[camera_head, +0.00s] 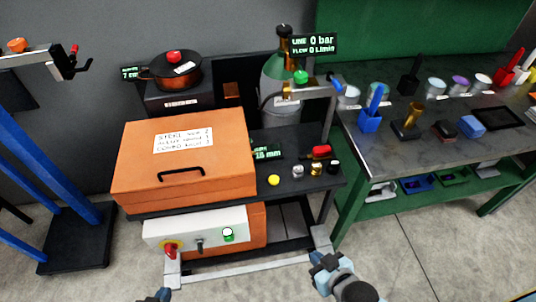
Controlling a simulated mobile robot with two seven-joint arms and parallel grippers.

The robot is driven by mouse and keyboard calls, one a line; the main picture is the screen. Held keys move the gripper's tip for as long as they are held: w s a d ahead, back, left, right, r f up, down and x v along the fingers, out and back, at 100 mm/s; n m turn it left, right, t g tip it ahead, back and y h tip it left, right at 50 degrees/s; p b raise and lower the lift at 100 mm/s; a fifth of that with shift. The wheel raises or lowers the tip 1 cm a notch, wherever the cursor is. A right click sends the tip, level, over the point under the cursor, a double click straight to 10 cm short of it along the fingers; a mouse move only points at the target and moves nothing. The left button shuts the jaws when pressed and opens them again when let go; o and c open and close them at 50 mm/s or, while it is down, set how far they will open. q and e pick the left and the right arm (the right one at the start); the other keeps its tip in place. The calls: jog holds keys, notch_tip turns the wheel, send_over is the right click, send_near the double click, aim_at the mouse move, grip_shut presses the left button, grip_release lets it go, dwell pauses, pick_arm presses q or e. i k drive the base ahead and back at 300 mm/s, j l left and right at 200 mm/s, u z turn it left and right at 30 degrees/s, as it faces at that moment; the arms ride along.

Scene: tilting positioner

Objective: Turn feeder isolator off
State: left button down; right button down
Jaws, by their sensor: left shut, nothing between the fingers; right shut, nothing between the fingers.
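A white control panel (207,229) fronts the cart's lower shelf. At its left end is a red rotary handle on a yellow plate (170,248), which looks like the isolator; its exact setting is too small to read. A black selector (199,245) and a lit green button (228,234) sit to its right. My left gripper (160,294) only just shows at the bottom edge, below the red handle and apart from it, shut and empty. My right gripper (319,260) is shut and empty at the lower right of the cart, away from the panel.
A grey bar (245,271) crosses low before the panel. An orange box (184,157) stands above it on the cart, with a gas cylinder (284,80) behind. A green workbench (400,150) stands right, a blue stand (35,150) left. Floor in front is clear.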

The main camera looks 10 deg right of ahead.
aim_at(170, 248)
jog(key=u, duration=0.85)
jog(key=j+z, duration=0.25)
jog(key=j, duration=1)
jog(key=j+z, duration=0.25)
jog(key=j, duration=1.05)
